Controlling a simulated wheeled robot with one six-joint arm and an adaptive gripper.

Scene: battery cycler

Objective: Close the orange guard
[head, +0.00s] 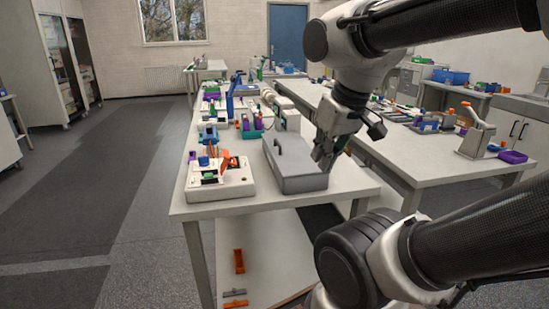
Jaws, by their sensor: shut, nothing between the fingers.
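The orange guard (233,164) is on a white device (222,191) at the near left end of the table. It is small in this view, and it appears raised and tilted; I cannot tell its exact angle. Blue parts and a green part sit beside it on the device. My gripper (322,160) is shut and empty. It points down by the right side of a grey box, well to the right of the guard. I cannot tell whether the gripper touches the box.
The grey box (300,182) with a dark handle stands between the white device and my gripper. A green holder with purple items (251,129) is behind it. The table's (270,205) front strip is bare. A second table with several items is at right.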

